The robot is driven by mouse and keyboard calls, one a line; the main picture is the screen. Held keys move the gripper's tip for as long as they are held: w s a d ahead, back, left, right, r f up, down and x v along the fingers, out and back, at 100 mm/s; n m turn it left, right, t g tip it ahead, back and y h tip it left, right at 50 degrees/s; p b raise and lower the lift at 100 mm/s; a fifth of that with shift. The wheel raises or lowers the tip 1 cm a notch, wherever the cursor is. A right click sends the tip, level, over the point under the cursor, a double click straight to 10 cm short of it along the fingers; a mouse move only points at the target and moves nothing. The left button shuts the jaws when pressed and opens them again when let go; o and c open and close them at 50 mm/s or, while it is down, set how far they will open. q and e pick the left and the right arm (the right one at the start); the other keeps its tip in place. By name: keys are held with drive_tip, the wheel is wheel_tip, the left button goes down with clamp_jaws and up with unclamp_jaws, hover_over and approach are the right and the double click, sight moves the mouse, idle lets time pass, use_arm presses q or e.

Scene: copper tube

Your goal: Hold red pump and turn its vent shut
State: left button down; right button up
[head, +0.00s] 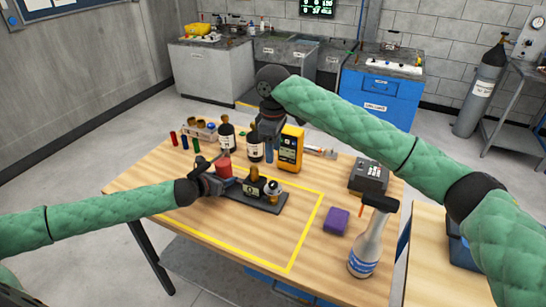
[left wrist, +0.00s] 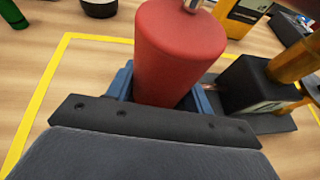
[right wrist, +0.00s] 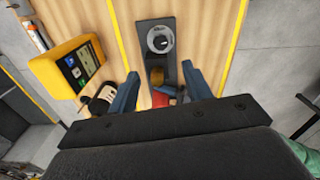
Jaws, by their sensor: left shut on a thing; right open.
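The red pump cylinder (head: 223,167) stands on a dark base plate (head: 240,201) inside the yellow outline. My left gripper (head: 215,181) is shut around the red cylinder; the left wrist view shows the red body (left wrist: 178,55) between the blue fingers. Beside it on the plate is a black block with a brass top (head: 255,185). At the plate's far end is a round silver-and-black fitting (head: 272,189), also seen in the right wrist view (right wrist: 160,40); I cannot tell which part is the vent. My right gripper (right wrist: 160,82) is open and empty, above the assembly.
Dark bottles (head: 227,137) and a yellow meter (head: 290,149) stand behind the pump, close to my right gripper. A purple block (head: 337,221), a spray bottle (head: 367,243) and a dark boxy device (head: 368,176) are at the right. The table front inside the outline is clear.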

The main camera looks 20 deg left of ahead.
sight(273, 183)
drive_tip(key=shift+r, duration=0.15)
idle(0.3)
wheel_tip(273, 183, down, 12)
drive_tip(key=shift+f, duration=0.1)
idle(0.6)
drive_tip(key=shift+s, duration=0.1)
drive_tip(key=c, duration=1)
